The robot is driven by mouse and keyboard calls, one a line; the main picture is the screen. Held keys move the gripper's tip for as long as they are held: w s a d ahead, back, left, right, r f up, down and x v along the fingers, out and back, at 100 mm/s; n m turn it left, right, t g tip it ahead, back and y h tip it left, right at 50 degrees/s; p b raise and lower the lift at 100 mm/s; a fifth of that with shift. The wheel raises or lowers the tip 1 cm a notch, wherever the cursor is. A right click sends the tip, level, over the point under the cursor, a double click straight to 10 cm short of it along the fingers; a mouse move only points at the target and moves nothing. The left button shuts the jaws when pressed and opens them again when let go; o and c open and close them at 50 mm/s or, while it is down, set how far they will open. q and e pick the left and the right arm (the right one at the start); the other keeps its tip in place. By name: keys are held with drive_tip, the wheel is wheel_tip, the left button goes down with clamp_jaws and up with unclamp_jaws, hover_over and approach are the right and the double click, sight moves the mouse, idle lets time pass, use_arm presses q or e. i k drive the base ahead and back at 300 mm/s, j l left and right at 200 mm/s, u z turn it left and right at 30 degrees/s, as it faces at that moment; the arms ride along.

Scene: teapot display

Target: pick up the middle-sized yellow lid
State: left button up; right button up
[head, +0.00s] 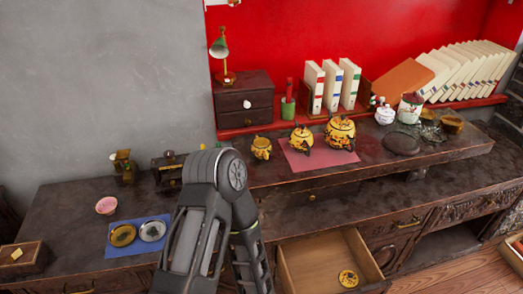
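A yellow lid (348,278) with dark markings lies in the open wooden drawer (297,285), near its front right. I cannot tell its size class from this view. Three yellow patterned pots stand on the raised shelf: a small one (261,148) at the left, a middle-sized one (301,138) and a large one (340,132) on a pink mat (312,161). One of my arms rises in the lower middle and bends back down toward the drawer's left side. Neither gripper's fingers show, and the arm hides part of the counter.
A blue mat (115,247) holds a gold plate (122,235) and a silver plate (152,230). A pink bowl (107,205) stands behind it. White binders (350,84) and a white jar (384,115) stand farther back. The open drawer juts out below the counter.

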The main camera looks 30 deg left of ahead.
sight(348, 279)
drive_tip(key=l+z, duration=0.45)
drive_tip(key=l, duration=1.1)
drive_tip(key=i, duration=0.05)
